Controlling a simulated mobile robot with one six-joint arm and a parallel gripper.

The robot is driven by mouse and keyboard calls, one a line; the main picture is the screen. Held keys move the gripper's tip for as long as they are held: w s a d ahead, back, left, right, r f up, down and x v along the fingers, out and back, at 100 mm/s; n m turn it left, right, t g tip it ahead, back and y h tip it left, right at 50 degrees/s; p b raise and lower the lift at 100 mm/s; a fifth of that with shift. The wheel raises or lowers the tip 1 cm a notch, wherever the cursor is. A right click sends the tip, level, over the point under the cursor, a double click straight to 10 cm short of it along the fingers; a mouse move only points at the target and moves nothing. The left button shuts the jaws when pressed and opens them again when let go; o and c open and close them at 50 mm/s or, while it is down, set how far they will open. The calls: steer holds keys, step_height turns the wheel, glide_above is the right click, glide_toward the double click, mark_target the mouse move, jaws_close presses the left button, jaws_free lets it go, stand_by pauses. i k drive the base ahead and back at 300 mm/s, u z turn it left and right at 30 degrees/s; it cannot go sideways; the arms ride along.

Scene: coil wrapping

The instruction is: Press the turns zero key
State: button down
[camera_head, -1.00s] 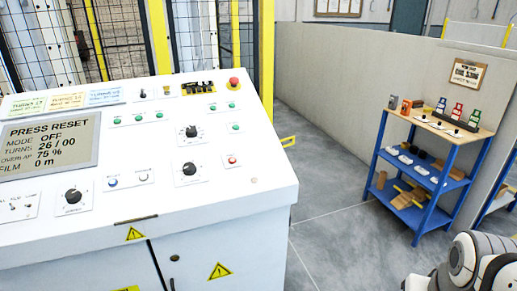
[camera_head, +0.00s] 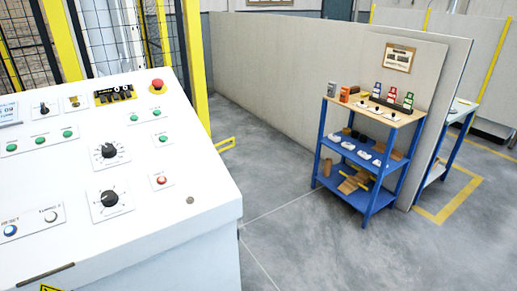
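The white control panel (camera_head: 160,215) fills the left of the view, cut off by the left edge. At its lower left a small plate carries a pale round key (camera_head: 51,215) under lettering that looks like "TURNS 0". Beside it on the same plate is the blue reset key (camera_head: 10,230). I cannot tell from here whether either key is pressed. My gripper is not in view, and nothing covers the keys.
The panel also bears two black knobs (camera_head: 109,198), several green buttons, a red-ringed button (camera_head: 161,180) and a red emergency stop (camera_head: 157,86). A blue shelf (camera_head: 372,203) stands right, before a grey partition (camera_head: 290,80). The floor between is clear.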

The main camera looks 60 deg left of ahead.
mark_target(51, 215)
steer(key=z, duration=0.25)
steer(key=k, duration=2.2)
steer(key=u, duration=1.45)
steer(key=i, duration=1)
steer(key=u, duration=0.05)
